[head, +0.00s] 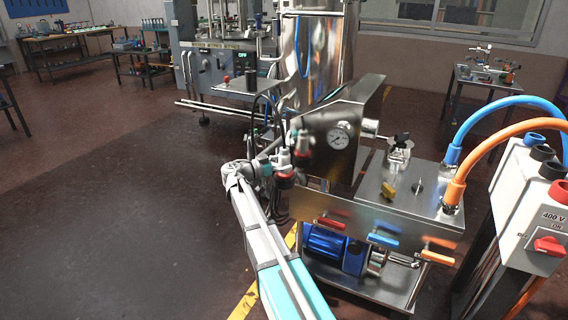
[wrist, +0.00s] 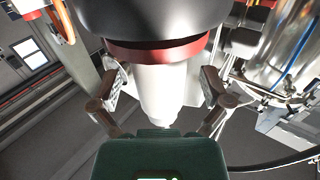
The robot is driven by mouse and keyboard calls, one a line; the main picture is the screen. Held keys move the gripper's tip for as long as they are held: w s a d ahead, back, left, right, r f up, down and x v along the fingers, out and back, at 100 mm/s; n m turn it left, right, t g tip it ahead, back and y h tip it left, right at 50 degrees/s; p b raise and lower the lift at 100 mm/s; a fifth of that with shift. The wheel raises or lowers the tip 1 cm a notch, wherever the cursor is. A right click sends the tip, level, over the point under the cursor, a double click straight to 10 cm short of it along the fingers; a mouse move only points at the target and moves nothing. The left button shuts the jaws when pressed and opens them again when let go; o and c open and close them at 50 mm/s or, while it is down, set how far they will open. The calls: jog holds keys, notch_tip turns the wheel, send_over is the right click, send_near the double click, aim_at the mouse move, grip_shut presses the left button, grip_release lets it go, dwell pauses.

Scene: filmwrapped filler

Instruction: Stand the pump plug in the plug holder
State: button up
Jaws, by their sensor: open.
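In the wrist view my gripper (wrist: 162,88) is open, one finger on each side of a white body with a red ring and a wide black end, which looks like the pump plug (wrist: 160,95). Whether either finger touches it I cannot tell. In the head view my gripper (head: 283,168) is small and blurred beside the steel pump unit, near white, red and black parts that I cannot separate clearly. I cannot pick out the plug holder with certainty.
The steel pump unit (head: 395,195) has a gauge (head: 340,135), coloured valve handles and a blue motor (head: 325,245). Blue (head: 490,108) and orange (head: 500,135) hoses arch at right beside a white 400 V box (head: 535,215). A filling machine stands behind. Open floor (head: 110,210) lies left.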

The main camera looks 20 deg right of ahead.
jog(key=shift+a, duration=0.1)
jog(key=a, duration=1.1)
jog(key=shift+s+a, duration=0.2)
jog(key=shift+a, duration=0.2)
jog(key=s+f+n+y, duration=0.9)
jog(key=s+f, duration=0.4)
jog(key=s+a+f+n+y+p, duration=0.1)
jog(key=s+a+f+n+y, duration=0.1)
jog(key=s+a+n+y, duration=0.3)
jog(key=s+a+f+n+y, duration=0.3)
jog(key=s+a+n+y, duration=0.15)
jog(key=s, duration=0.35)
notch_tip(320, 180, up, 27)
jog(key=p, duration=2.6)
jog(key=shift+w+m+g, duration=0.25)
jog(key=shift+m+g, duration=0.05)
jog(key=shift+m, duration=0.15)
jog(key=shift+f+h, duration=0.1)
jog(key=shift+h, duration=0.15)
